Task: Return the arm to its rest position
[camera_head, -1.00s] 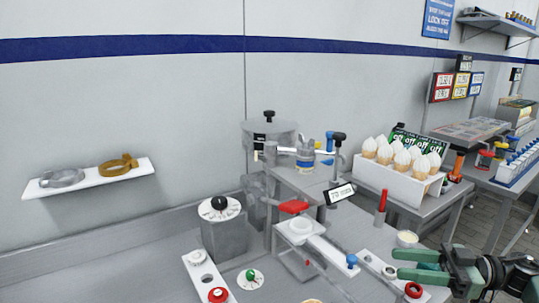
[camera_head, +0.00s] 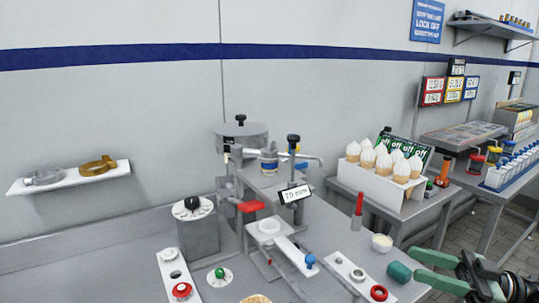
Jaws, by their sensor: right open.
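My right gripper (camera_head: 416,264), with green fingers, is at the lower right of the head view. It is open, and nothing shows between its fingers. A dark green cylinder (camera_head: 399,272) lies on the grey worktop just left of the fingertips, apart from them. The right wrist is dark and partly cut off by the frame's edge. My left gripper is not in view.
A white holder with several cones (camera_head: 378,187) stands behind the worktop. A small cup (camera_head: 382,243), a red-handled tool (camera_head: 357,211), a plate with a red ring (camera_head: 379,293) and a press-like fixture (camera_head: 268,228) are near. The worktop's right edge is close.

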